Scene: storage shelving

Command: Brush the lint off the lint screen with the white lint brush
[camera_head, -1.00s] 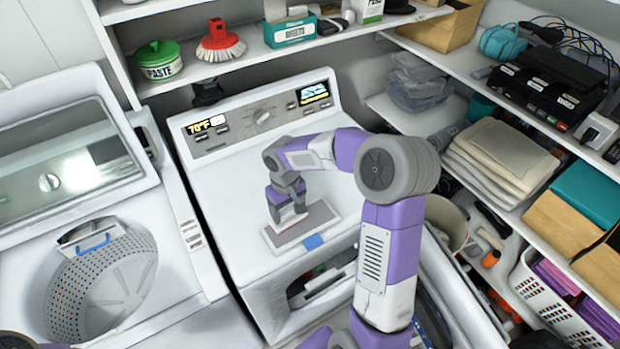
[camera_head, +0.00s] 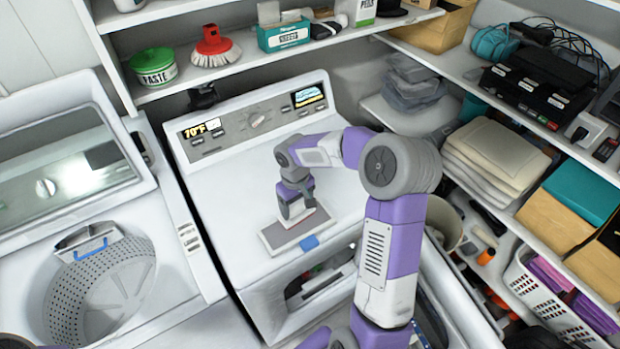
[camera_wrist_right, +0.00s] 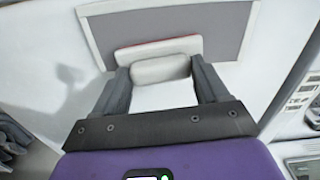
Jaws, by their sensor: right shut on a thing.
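The lint screen (camera_head: 283,237) is a flat grey rectangle with a pale frame and a blue tab (camera_head: 309,243). It lies on top of the dryer and fills the upper part of the right wrist view (camera_wrist_right: 225,30). My right gripper (camera_head: 297,212) is over the screen's far edge, right of its middle. It is shut on the white lint brush (camera_wrist_right: 160,68), which shows between its fingers in the wrist view, with a thin reddish strip along its far edge. The brush is at or just above the screen; contact cannot be told. My left gripper is out of view.
The dryer's control panel (camera_head: 250,119) rises behind the screen. An open washer (camera_head: 95,250) stands at the left. A shelf (camera_head: 190,78) above holds a paste tub (camera_head: 154,67) and a red brush (camera_head: 213,47). Shelves with cloths and boxes line the right. The dryer top left of the gripper is clear.

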